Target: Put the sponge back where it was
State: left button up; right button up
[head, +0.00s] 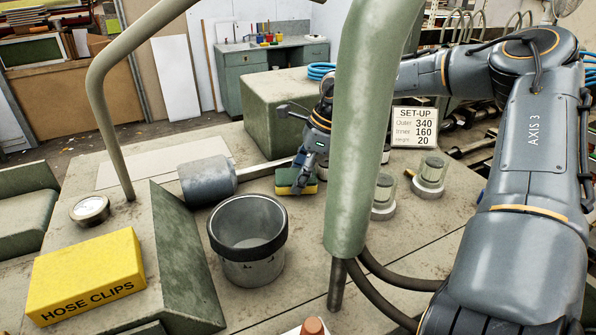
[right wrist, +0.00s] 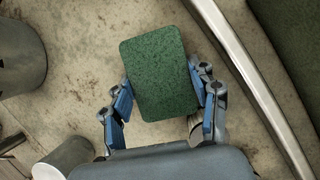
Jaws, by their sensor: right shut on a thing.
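The sponge (head: 293,182), green on top with a yellow layer below, is at the surface of the workbench (head: 300,225), just behind the grey bucket. My right gripper (head: 305,177) is shut on it. In the right wrist view the sponge's green face (right wrist: 158,72) sits between the blue-padded fingers of the right gripper (right wrist: 165,98). I cannot tell whether the sponge touches the bench or hangs just above it. My left gripper is not in view.
A dark-rimmed bucket (head: 248,240) and a grey cylinder (head: 207,181) are close by on the left. A thick green pipe (head: 360,130) stands on the right, with glass-topped fittings (head: 430,178) beyond. A yellow hose clips box (head: 85,275) is at front left.

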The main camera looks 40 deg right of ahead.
jog(key=shift+f, duration=0.2)
jog(key=o, duration=1.1)
jog(key=shift+r, duration=0.1)
jog(key=b+v, duration=0.3)
jog(key=v, duration=0.7)
jog(key=shift+s+d+r, duration=0.1)
jog(key=shift+r, duration=0.2)
jog(key=shift+s+d+r, duration=0.15)
jog(key=shift+d+r, duration=0.05)
jog(key=shift+r, duration=0.45)
